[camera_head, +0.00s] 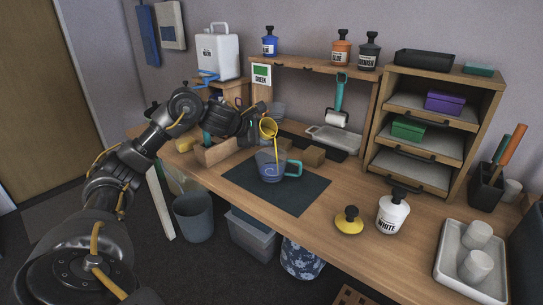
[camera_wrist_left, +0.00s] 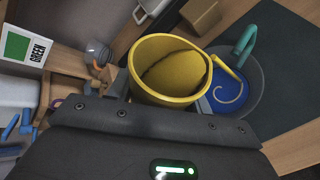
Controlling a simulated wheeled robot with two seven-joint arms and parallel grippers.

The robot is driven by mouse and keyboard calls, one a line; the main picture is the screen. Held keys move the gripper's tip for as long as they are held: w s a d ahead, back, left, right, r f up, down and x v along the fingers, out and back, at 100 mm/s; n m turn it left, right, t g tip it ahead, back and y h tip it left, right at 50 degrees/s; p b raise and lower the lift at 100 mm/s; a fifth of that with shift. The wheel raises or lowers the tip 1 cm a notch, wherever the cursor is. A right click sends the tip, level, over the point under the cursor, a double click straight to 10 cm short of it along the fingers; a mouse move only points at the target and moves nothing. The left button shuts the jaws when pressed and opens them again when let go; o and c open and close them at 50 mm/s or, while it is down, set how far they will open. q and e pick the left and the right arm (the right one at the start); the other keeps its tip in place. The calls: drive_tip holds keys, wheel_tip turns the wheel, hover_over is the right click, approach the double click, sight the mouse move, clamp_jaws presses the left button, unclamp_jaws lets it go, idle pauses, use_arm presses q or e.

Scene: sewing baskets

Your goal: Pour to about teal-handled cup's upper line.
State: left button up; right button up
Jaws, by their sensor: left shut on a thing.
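My left gripper (camera_head: 257,122) is shut on a yellow cup (camera_head: 268,129) and holds it tilted above the teal-handled cup. A thin yellow stream runs from its lip down into that cup; it also shows in the wrist view (camera_wrist_left: 240,82). The clear teal-handled cup (camera_head: 261,165) stands upright on a dark mat (camera_head: 300,199), its teal handle to the right. Blue liquid shows inside, with a yellow swirl on its surface in the wrist view (camera_wrist_left: 226,94). I cannot make out its lines or the exact level. My right gripper is out of view.
A wooden block (camera_head: 313,155) lies behind the cup. A white-labelled bottle (camera_head: 392,215) and a yellow lid with a dark knob (camera_head: 348,222) stand to the right. A tray with white cups (camera_head: 452,271) is at far right. The mat's front is clear.

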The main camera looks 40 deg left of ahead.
use_arm(q)
drive_tip(key=shift+r, duration=0.15)
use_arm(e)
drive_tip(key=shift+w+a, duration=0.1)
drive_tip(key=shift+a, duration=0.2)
use_arm(q)
drive_tip(key=shift+r+m+y, duration=0.1)
drive_tip(key=shift+m+y, duration=0.2)
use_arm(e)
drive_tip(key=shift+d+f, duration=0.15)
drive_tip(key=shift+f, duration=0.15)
